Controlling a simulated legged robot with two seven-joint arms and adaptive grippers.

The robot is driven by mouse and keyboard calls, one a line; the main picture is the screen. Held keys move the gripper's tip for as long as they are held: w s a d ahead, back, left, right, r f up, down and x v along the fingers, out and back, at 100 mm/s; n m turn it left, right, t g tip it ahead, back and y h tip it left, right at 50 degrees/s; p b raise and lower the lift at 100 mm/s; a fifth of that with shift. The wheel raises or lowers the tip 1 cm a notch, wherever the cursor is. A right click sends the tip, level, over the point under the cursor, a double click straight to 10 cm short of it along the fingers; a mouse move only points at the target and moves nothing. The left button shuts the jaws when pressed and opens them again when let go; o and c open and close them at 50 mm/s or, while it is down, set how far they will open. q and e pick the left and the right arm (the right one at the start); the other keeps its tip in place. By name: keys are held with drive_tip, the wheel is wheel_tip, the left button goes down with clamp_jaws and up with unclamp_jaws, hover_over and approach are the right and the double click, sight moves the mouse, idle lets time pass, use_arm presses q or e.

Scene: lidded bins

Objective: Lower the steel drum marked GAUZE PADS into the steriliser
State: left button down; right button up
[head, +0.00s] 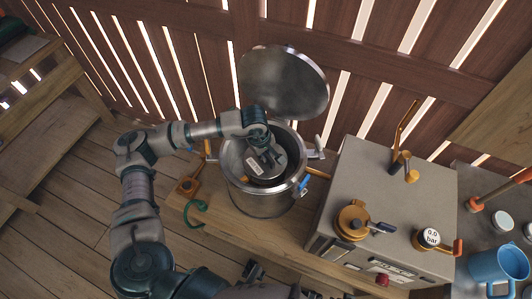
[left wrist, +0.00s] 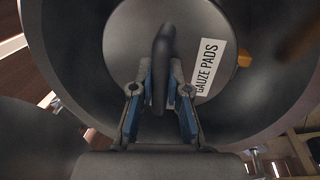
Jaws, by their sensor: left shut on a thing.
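The steel drum marked GAUZE PADS (head: 267,168) is inside the mouth of the open steriliser pot (head: 257,204), with the pot wall around it. Its white label shows in the left wrist view, on the drum's round top (left wrist: 130,45). My left gripper (head: 257,150) reaches down into the pot from above. In the left wrist view its blue-edged fingers (left wrist: 160,88) are shut on the drum's dark upright handle (left wrist: 163,55). I cannot tell whether the drum touches the pot's bottom. My right gripper is not seen.
The steriliser's round lid (head: 285,80) stands raised behind the pot. Clamps sit around the rim. To the right is a grey box (head: 385,190) with valves and a gauge (head: 431,237) reading 0.0 bar. A blue mug (head: 497,264) stands far right. A slatted wall closes the back.

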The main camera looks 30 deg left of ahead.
use_arm(q)
drive_tip(key=shift+f, duration=0.3)
drive_tip(key=c, duration=1.1)
unclamp_jaws()
drive_tip(key=r, duration=0.4)
drive_tip(key=s+r, duration=0.1)
drive_tip(key=r, duration=0.2)
drive_tip(key=s+a+r, duration=0.1)
drive_tip(key=r, duration=0.3)
drive_tip(key=shift+r, duration=0.35)
